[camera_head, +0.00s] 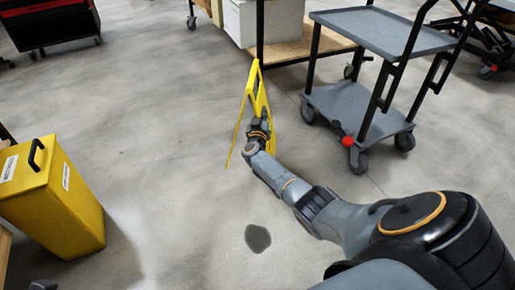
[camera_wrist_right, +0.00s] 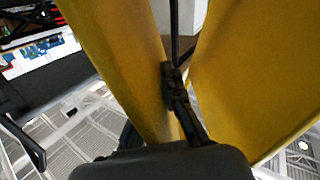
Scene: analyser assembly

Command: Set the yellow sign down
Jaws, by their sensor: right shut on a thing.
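The yellow sign (camera_head: 250,88) is a folding A-shaped floor sign, standing roughly upright in the middle of the head view with its two panels spread apart. My right gripper (camera_head: 262,122) reaches it from the near side and is shut on it. In the right wrist view the sign (camera_wrist_right: 235,85) fills much of the picture as two yellow panels, with the dark fingers of my right gripper (camera_wrist_right: 178,92) at the left panel's edge. I cannot tell whether the sign's lower edges touch the floor. My left gripper is not in view.
A grey cart (camera_head: 345,100) on casters stands close to the right of the sign. A table (camera_head: 295,46) with a wooden lower shelf is behind. A yellow bin (camera_head: 75,215) stands at left. A dark patch (camera_head: 257,238) lies on the floor in front. Floor left of the sign is clear.

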